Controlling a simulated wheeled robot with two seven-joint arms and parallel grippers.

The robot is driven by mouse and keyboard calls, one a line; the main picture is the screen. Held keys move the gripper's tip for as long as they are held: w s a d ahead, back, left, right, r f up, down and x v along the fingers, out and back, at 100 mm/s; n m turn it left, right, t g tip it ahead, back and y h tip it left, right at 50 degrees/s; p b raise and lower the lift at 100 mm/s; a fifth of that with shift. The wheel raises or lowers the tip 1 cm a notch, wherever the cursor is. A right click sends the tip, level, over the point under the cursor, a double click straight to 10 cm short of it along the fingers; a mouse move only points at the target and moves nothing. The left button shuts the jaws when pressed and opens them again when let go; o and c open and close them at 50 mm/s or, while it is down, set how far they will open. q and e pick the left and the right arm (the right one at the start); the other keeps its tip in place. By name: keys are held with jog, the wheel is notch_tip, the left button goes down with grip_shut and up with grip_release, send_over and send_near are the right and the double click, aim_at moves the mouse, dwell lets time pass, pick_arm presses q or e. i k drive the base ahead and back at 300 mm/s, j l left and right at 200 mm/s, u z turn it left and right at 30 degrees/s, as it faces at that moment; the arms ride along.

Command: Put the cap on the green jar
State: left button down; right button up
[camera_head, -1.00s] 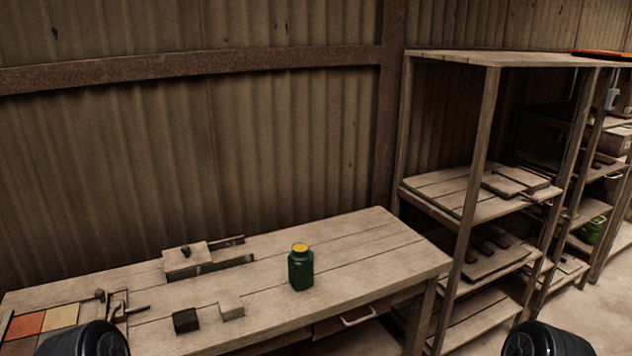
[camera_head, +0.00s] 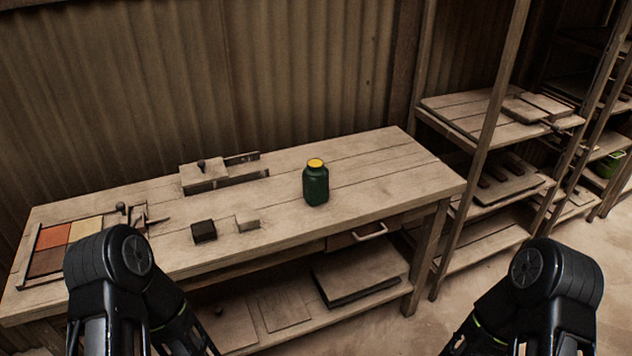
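The green jar (camera_head: 316,187) stands upright on the wooden workbench (camera_head: 380,200), right of the middle. A yellow cap (camera_head: 316,163) sits on top of the jar; whether it is screwed tight I cannot tell. Both my arms show only as dark links at the lower left and lower right, in front of the bench. Neither gripper is in view, and nothing of mine touches the jar.
On the bench are a dark block (camera_head: 204,231), a light wooden block (camera_head: 247,222), a wooden press-like box (camera_head: 204,175) and a tray of coloured tiles (camera_head: 92,228). Wooden shelves (camera_head: 480,122) stand on the right. The bench right of the jar is clear.

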aim_at(315, 179)
jog(key=l+u, duration=0.35)
jog(key=l, duration=0.4)
jog(key=i+l, duration=0.1)
jog(key=l, duration=0.3)
jog(key=i+l, duration=0.1)
jog(key=l, duration=0.25)
jog(key=i+l, duration=0.15)
jog(key=l, duration=0.25)
jog(key=u, duration=1.75)
